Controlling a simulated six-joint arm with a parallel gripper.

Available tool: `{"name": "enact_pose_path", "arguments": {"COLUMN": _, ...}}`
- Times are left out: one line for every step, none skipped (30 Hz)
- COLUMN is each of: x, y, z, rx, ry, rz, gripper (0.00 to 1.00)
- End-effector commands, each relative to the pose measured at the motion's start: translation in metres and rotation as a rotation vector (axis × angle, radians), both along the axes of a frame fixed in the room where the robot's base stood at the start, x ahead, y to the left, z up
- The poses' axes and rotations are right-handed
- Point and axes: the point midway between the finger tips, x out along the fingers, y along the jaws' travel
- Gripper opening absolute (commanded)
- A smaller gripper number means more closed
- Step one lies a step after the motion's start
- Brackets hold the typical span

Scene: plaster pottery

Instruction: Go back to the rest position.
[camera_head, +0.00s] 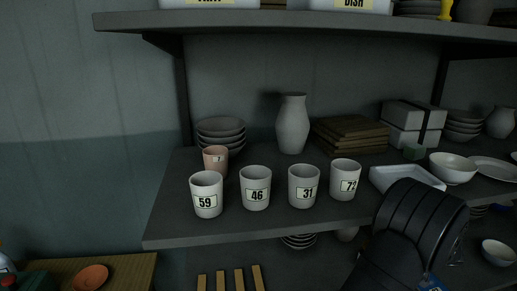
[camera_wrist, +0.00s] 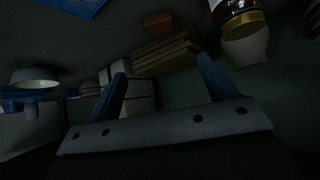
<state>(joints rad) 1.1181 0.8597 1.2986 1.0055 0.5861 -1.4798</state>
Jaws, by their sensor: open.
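My gripper (camera_wrist: 162,72) shows in the wrist view with its two blue fingers spread apart and nothing held between them. Behind the fingers are dim shelf goods, among them a stack of brown boards (camera_wrist: 165,50) and pale boxes (camera_wrist: 140,95). In the head view a black part of my arm (camera_head: 415,235) is at the lower right, in front of the shelf edge. My gripper's fingers cannot be made out in that view.
White cups numbered 59 (camera_head: 207,190), 46 (camera_head: 255,184), 31 (camera_head: 303,184) and 72 (camera_head: 345,178) stand along the shelf (camera_head: 165,225) front. A pink cup (camera_head: 212,160), grey vase (camera_head: 293,125) and white tray (camera_head: 385,179) are behind or beside them. An upper shelf (camera_head: 300,20) hangs above.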

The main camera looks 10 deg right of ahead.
Motion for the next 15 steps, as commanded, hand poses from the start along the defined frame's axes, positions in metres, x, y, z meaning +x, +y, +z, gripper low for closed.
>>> {"name": "enact_pose_path", "arguments": {"x": 0.001, "y": 0.000, "z": -0.001, "rx": 0.000, "ry": 0.000, "rz": 0.000, "gripper": 0.78}}
{"name": "enact_pose_path", "arguments": {"x": 0.001, "y": 0.000, "z": -0.001, "rx": 0.000, "ry": 0.000, "rz": 0.000, "gripper": 0.78}}
{"name": "enact_pose_path", "arguments": {"x": 0.003, "y": -0.001, "z": -0.003, "rx": 0.001, "ry": 0.000, "rz": 0.001, "gripper": 0.78}}
{"name": "enact_pose_path", "arguments": {"x": 0.004, "y": -0.002, "z": -0.004, "rx": 0.001, "ry": 0.001, "rz": 0.001, "gripper": 0.78}}
{"name": "enact_pose_path", "arguments": {"x": 0.006, "y": -0.002, "z": -0.007, "rx": 0.002, "ry": 0.000, "rz": 0.000, "gripper": 0.78}}
{"name": "enact_pose_path", "arguments": {"x": 0.008, "y": -0.003, "z": -0.010, "rx": 0.003, "ry": 0.001, "rz": 0.001, "gripper": 0.78}}
{"name": "enact_pose_path", "arguments": {"x": 0.011, "y": -0.004, "z": -0.013, "rx": 0.003, "ry": 0.001, "rz": 0.001, "gripper": 0.78}}
{"name": "enact_pose_path", "arguments": {"x": 0.013, "y": -0.005, "z": -0.015, "rx": 0.002, "ry": 0.000, "rz": 0.001, "gripper": 0.78}}
{"name": "enact_pose_path", "arguments": {"x": 0.017, "y": -0.007, "z": -0.020, "rx": 0.002, "ry": 0.000, "rz": 0.001, "gripper": 0.78}}
{"name": "enact_pose_path", "arguments": {"x": 0.021, "y": -0.008, "z": -0.024, "rx": 0.003, "ry": 0.001, "rz": 0.001, "gripper": 0.78}}
{"name": "enact_pose_path", "arguments": {"x": 0.024, "y": -0.010, "z": -0.027, "rx": 0.002, "ry": 0.000, "rz": 0.001, "gripper": 0.78}}
{"name": "enact_pose_path", "arguments": {"x": 0.029, "y": -0.011, "z": -0.032, "rx": 0.002, "ry": 0.000, "rz": 0.001, "gripper": 0.78}}
{"name": "enact_pose_path", "arguments": {"x": 0.032, "y": -0.013, "z": -0.036, "rx": 0.002, "ry": 0.000, "rz": 0.001, "gripper": 0.78}}
{"name": "enact_pose_path", "arguments": {"x": 0.035, "y": -0.014, "z": -0.039, "rx": 0.002, "ry": 0.000, "rz": 0.001, "gripper": 0.78}}
{"name": "enact_pose_path", "arguments": {"x": 0.040, "y": -0.016, "z": -0.044, "rx": 0.002, "ry": 0.000, "rz": 0.001, "gripper": 0.78}}
